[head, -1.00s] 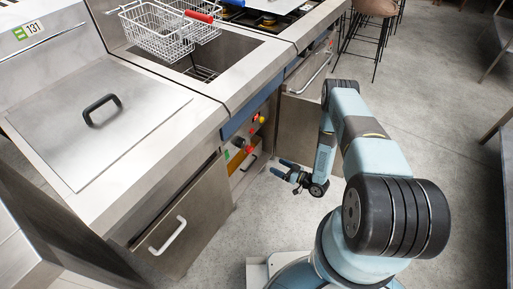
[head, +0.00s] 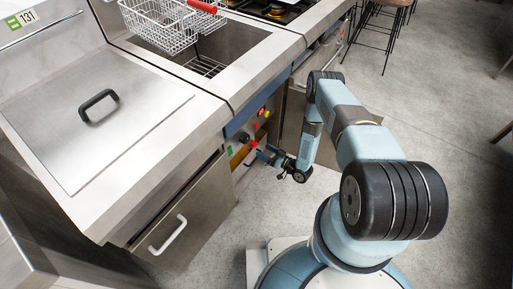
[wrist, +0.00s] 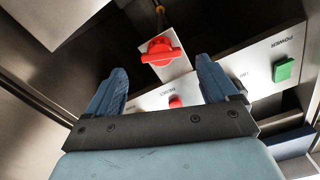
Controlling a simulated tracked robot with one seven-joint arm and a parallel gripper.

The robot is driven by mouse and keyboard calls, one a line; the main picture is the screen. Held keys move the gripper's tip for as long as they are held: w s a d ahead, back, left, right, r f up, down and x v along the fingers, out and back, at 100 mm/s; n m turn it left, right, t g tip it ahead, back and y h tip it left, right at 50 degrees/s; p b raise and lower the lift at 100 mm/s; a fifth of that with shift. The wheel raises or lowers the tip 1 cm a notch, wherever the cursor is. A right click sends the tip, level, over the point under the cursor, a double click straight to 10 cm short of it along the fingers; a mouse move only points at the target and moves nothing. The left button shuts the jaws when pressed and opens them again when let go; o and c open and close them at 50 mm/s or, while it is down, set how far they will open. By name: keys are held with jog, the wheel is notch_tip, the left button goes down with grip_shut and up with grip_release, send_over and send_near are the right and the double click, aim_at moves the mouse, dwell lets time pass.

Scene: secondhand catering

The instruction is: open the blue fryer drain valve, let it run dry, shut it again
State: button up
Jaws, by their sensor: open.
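The fryer with the blue front strip (head: 240,124) stands at the centre of the head view, its well (head: 222,48) open on top. In the wrist view a red handle (wrist: 161,52) sits on a pale metal plate below a yellow stem; it looks like the drain valve, its bar lying nearly crosswise. I see no blue handle. My gripper (head: 262,154) is at the fryer's open lower front; it also shows in the wrist view (wrist: 160,66). Its blue fingers are open and empty, with the red handle between and beyond them, apart from both.
A red button (wrist: 175,102) and a green POWER switch (wrist: 284,70) are on the panel near the right finger. A wire basket (head: 172,24) rests over the well. A lidded unit (head: 150,95) stands to the left.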

aim_at(254, 145)
jog(key=shift+x, duration=2.5)
